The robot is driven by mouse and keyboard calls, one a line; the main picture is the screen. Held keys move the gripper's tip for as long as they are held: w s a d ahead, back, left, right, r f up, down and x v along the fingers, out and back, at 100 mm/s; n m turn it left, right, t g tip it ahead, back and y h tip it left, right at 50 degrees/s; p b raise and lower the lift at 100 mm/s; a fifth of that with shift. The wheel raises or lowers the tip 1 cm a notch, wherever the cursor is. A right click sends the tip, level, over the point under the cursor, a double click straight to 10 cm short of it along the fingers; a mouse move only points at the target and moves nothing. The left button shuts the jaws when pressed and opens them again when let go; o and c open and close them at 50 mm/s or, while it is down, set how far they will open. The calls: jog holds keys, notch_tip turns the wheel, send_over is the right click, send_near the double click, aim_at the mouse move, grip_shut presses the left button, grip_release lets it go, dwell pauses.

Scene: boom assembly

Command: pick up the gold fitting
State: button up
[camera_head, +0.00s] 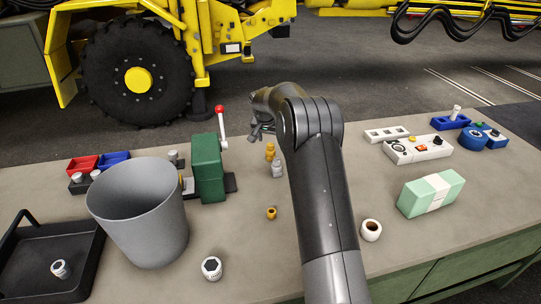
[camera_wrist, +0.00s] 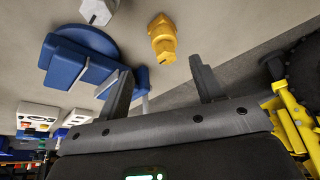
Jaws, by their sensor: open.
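The gold fitting (camera_head: 270,151) stands on the workbench in the head view, just in front of my gripper (camera_head: 259,131). It also shows in the wrist view (camera_wrist: 162,38) at the top, beyond my fingertips and roughly in line with the gap between them. My gripper is open in the wrist view (camera_wrist: 161,83), with nothing between the fingers. A silver fitting (camera_head: 277,169) stands close to the gold one, on its near side. A smaller gold ring-like piece (camera_head: 271,213) sits nearer on the bench.
A green lever press (camera_head: 208,168) stands left of the fittings, with a large grey bin (camera_head: 140,215) nearer. A white cup-like piece (camera_head: 371,230) and a pale green box (camera_head: 430,194) are at right. A black tray (camera_head: 84,272) is at left.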

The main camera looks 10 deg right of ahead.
aim_at(270, 145)
jog(key=x, duration=0.8)
jog(key=shift+w+a+f, duration=0.1)
jog(key=shift+w+a, duration=0.15)
jog(key=c, duration=1.3)
